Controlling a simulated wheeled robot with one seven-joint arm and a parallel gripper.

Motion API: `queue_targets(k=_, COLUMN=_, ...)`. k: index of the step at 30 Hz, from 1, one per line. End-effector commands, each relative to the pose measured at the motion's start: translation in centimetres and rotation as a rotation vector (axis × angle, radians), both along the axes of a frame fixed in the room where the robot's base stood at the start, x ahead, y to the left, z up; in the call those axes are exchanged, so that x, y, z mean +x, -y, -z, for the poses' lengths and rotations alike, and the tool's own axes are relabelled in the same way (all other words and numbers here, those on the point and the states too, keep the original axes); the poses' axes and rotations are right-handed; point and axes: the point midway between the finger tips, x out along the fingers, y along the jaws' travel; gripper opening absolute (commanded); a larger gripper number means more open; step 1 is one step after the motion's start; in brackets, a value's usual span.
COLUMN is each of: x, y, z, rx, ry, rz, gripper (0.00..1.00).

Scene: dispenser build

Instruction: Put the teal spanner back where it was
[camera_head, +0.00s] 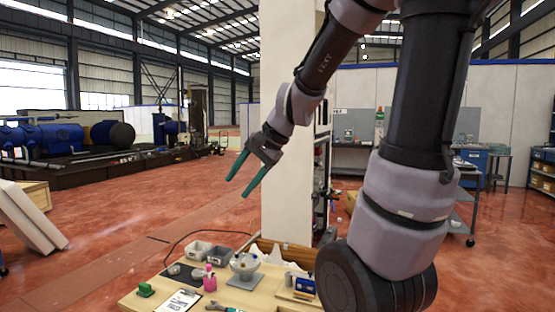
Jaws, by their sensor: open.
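My gripper (237,188) hangs in the air above and behind the workbench, its two teal fingers spread apart with nothing between them. A spanner-like tool with a grey head and a bit of teal (216,307) lies on the bench (136,303) at the bottom edge of the view. Most of it is cut off by the frame, so I cannot be sure it is the teal spanner. My gripper is well above it and apart from it.
A pale pillar (287,190) stands behind.

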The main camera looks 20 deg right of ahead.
Motion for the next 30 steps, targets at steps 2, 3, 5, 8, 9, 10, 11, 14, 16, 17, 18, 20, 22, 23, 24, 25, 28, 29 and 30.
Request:
queue_targets(k=2, x=-2.7, y=0.7, z=-2.3, rx=-0.104, ry=0.09, rz=-0.089, gripper=0.59)
queue_targets(k=3, x=-4.0, y=1.2, z=-3.2, rx=-0.16, ry=0.127, rz=-0.128, gripper=0.59)
queue_targets(k=5, x=-5.7, y=2.0, z=-4.1, rx=-0.24, ry=0.174, rz=-0.178, gripper=0.59)
queue_targets(k=8, x=-8.0, y=3.2, z=-5.4, rx=-0.361, ry=0.239, rz=-0.237, gripper=0.59)
queue_targets(k=9, x=-8.7, y=3.7, z=-5.8, rx=-0.402, ry=0.258, rz=-0.253, gripper=0.59)
queue_targets(k=10, x=-9.1, y=4.0, z=-6.0, rx=-0.427, ry=0.27, rz=-0.263, gripper=0.59)
queue_targets(k=11, x=-9.5, y=4.2, z=-6.2, rx=-0.45, ry=0.279, rz=-0.272, gripper=0.59)
queue_targets(k=14, x=-10.3, y=4.8, z=-6.5, rx=-0.499, ry=0.299, rz=-0.288, gripper=0.59)
queue_targets(k=16, x=-10.5, y=5.0, z=-6.6, rx=-0.513, ry=0.303, rz=-0.293, gripper=0.59)
queue_targets(k=17, x=-10.6, y=5.0, z=-6.6, rx=-0.516, ry=0.304, rz=-0.294, gripper=0.59)
queue_targets(k=18, x=-10.6, y=5.0, z=-6.6, rx=-0.517, ry=0.304, rz=-0.295, gripper=0.59)
queue_targets(k=20, x=-10.5, y=5.0, z=-6.6, rx=-0.516, ry=0.303, rz=-0.294, gripper=0.59)
queue_targets(k=22, x=-10.5, y=5.0, z=-6.6, rx=-0.516, ry=0.304, rz=-0.294, gripper=0.59)
queue_targets(k=23, x=-10.5, y=5.0, z=-6.6, rx=-0.516, ry=0.304, rz=-0.294, gripper=0.59)
queue_targets(k=24, x=-10.5, y=5.0, z=-6.6, rx=-0.516, ry=0.304, rz=-0.294, gripper=0.59)
queue_targets(k=25, x=-10.5, y=5.0, z=-6.6, rx=-0.515, ry=0.304, rz=-0.293, gripper=0.59)
queue_targets(k=28, x=-10.5, y=5.0, z=-6.6, rx=-0.515, ry=0.303, rz=-0.294, gripper=0.59)
queue_targets(k=29, x=-10.5, y=5.0, z=-6.6, rx=-0.515, ry=0.303, rz=-0.294, gripper=0.59)
queue_targets(k=30, x=-10.5, y=5.0, z=-6.6, rx=-0.515, ry=0.303, rz=-0.294, gripper=0.59)
